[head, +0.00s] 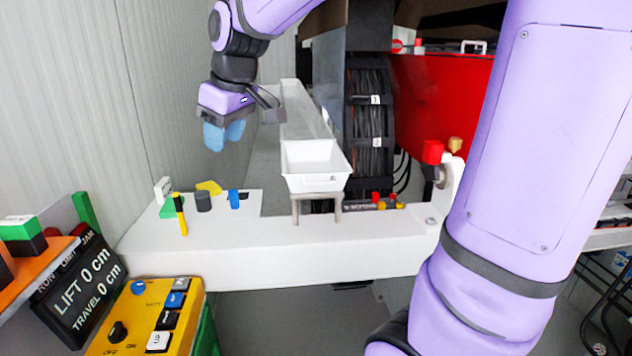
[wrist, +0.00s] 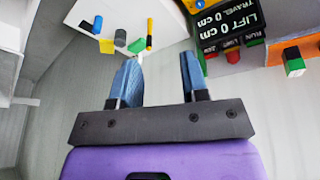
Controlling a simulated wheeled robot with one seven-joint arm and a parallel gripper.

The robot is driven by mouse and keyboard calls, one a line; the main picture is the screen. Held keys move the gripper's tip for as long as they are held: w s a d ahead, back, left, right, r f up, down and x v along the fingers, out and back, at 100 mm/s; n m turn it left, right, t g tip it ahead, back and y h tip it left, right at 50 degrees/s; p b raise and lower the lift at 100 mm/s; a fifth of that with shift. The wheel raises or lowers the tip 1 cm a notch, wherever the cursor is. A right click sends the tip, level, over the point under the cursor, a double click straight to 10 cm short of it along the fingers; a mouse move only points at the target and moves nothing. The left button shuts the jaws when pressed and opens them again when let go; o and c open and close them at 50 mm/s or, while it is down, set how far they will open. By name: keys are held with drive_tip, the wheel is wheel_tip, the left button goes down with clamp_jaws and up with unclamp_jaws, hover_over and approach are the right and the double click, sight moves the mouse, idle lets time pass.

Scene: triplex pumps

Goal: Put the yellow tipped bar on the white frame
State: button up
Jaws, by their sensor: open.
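The bar also shows in the wrist view (wrist: 149,42), beyond the fingertips. My gripper (head: 224,135) has blue fingers and hangs above and behind the beam's left part, apart from the bar. In the wrist view my gripper (wrist: 159,66) is open with nothing between its fingers.
A grey cylinder (head: 203,201), a blue piece (head: 234,200) and a yellow piece (head: 209,187) stand near the bar. A white tray (head: 316,182) sits on a stand to the right. A yellow control box (head: 140,322) and a display (head: 76,283) are at front left.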

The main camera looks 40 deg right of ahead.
drive_tip(key=s+d+f+m, duration=0.1)
drive_tip(key=s+m, duration=0.1)
drive_tip(key=s, duration=0.8)
drive_tip(key=s+d+f+m+t+h, duration=0.1)
drive_tip(key=s+f+m, duration=0.1)
drive_tip(key=s, duration=0.9)
drive_tip(key=shift+s+d+m, duration=0.15)
drive_tip(key=shift+d+m, duration=0.2)
drive_tip(key=shift+m, duration=0.35)
drive_tip(key=shift+f, duration=0.1)
